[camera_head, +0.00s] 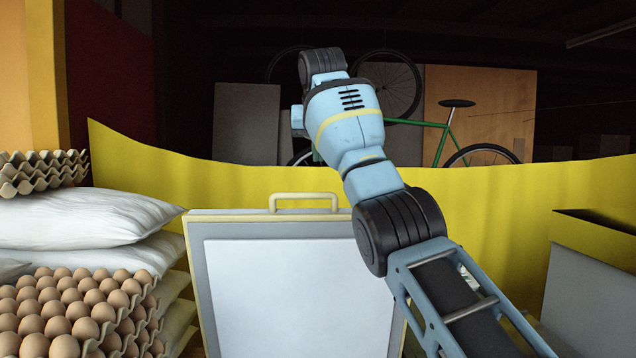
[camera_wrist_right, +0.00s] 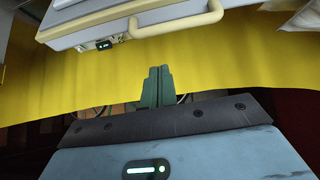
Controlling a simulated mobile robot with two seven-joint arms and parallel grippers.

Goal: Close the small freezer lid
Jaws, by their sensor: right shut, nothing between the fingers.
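The freezer lid (camera_head: 300,290) stands raised in the middle of the head view, its pale inner panel facing me. Its yellow handle (camera_head: 303,197) is on the top edge. In the wrist view the lid edge and handle (camera_wrist_right: 190,28) show at the top, with a small lit display beside the handle. My right arm rises from the lower right past the lid's right side, with its far end above the lid. My right gripper (camera_wrist_right: 155,74) is shut and empty; in the wrist view its fingertips are apart from the handle. The freezer's inside is hidden. My left gripper is not in view.
Trays of brown eggs (camera_head: 70,310) and stacked white sacks (camera_head: 85,218) stand close on the left. A yellow barrier (camera_head: 230,180) runs behind the lid, with a bicycle (camera_head: 440,135) beyond it. A grey and yellow box (camera_head: 595,270) stands on the right.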

